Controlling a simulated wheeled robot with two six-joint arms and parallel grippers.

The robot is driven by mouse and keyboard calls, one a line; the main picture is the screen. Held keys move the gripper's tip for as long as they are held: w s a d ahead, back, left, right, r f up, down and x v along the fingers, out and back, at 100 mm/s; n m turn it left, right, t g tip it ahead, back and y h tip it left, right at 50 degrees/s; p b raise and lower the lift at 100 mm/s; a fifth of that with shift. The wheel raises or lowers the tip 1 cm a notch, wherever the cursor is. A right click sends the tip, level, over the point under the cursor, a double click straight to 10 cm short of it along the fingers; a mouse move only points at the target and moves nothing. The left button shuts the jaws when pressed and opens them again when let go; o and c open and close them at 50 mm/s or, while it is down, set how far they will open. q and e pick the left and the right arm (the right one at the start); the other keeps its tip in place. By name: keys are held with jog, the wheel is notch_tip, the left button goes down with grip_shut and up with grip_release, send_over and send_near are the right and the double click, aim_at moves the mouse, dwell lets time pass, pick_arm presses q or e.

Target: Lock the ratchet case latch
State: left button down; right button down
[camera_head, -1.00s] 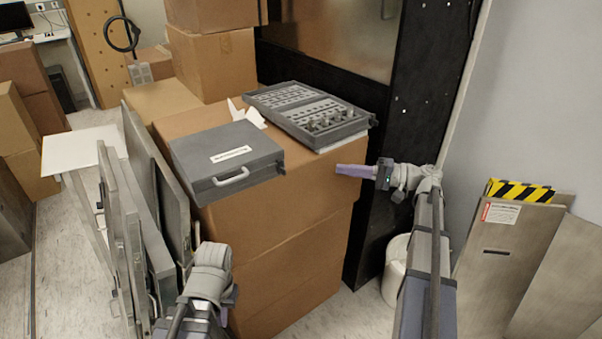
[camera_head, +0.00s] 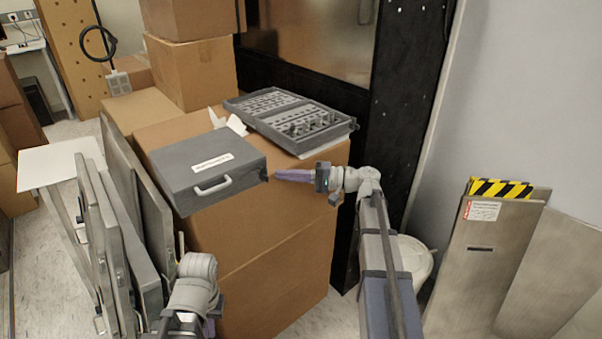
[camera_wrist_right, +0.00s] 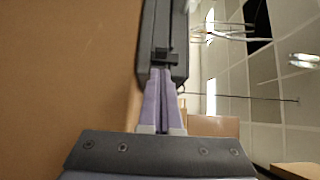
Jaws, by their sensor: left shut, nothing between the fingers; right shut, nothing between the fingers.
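The closed grey ratchet case (camera_head: 215,165) lies on top of a cardboard box, its label up and handle facing me. My right gripper (camera_head: 277,175) is shut and empty, its fingertips at the case's right side near the front corner. In the right wrist view the case (camera_wrist_right: 152,25) shows edge-on, with a dark latch (camera_wrist_right: 163,57) on it. The gripper's shut purple fingertips (camera_wrist_right: 160,72) are right at this latch; I cannot tell whether they touch it. My left gripper (camera_head: 209,327) is low in front of the boxes, mostly hidden behind its wrist.
An open grey case with sockets (camera_head: 290,118) lies behind on the same cardboard box (camera_head: 265,235). Grey panels (camera_head: 125,240) lean at the left. A white bin (camera_head: 413,262) and leaning boards (camera_head: 485,260) stand at the right.

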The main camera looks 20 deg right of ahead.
aim_at(264, 175)
jog(key=shift+s+a, duration=0.25)
jog(key=shift+a, duration=0.55)
jog(key=a, duration=0.1)
jog(key=s+a, duration=0.1)
jog(key=a, duration=0.1)
jog(key=shift+a, duration=0.1)
